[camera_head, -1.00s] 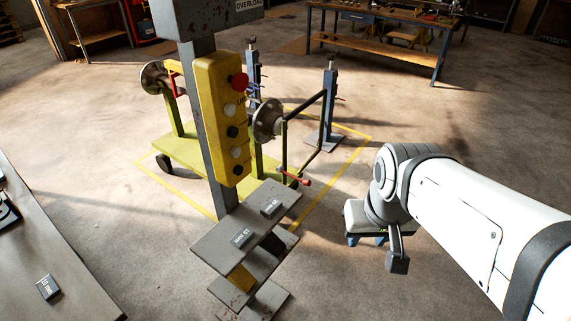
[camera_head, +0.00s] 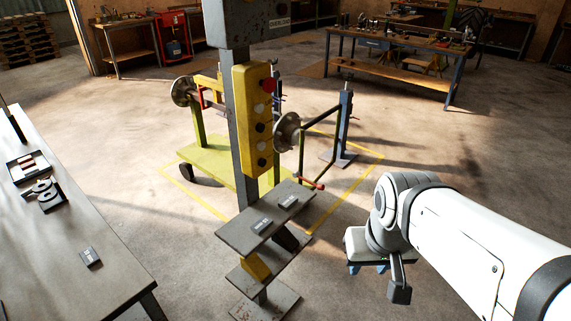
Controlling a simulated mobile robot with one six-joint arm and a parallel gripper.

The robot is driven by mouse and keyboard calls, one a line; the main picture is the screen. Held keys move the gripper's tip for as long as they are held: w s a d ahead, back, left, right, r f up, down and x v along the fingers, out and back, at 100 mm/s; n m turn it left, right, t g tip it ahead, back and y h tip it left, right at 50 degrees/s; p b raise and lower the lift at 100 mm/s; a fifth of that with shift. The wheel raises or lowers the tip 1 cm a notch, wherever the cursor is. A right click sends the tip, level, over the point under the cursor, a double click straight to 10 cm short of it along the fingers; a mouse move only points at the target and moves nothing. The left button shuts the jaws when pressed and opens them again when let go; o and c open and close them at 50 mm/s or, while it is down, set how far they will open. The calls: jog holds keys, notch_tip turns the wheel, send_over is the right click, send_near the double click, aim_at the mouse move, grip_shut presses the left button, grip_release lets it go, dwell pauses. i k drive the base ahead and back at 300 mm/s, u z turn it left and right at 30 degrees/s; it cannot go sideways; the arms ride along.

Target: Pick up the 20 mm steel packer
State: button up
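Two small dark grey packers lie on the small steel shelf (camera_head: 238,238) of the control post. The right one (camera_head: 288,202) seems to be the 20 mm packer; its label is too small to read surely now. The left one (camera_head: 262,225) lies a little nearer, apart from it. A third dark packer (camera_head: 90,257) lies on the grey table at left, its label unreadable. My gripper (camera_head: 369,268) hangs to the right of the shelf, clear of it. Its blue fingertips look apart with nothing between them.
The post carries a yellow button box (camera_head: 252,120) above the shelf. Behind it stands a green trolley (camera_head: 217,165) with an axle and hubs. The grey table (camera_head: 60,290) fills the left, holding a parts tray (camera_head: 30,165). Floor at right is open.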

aim_at(286, 205)
jog(key=i, duration=0.85)
jog(key=z, duration=0.05)
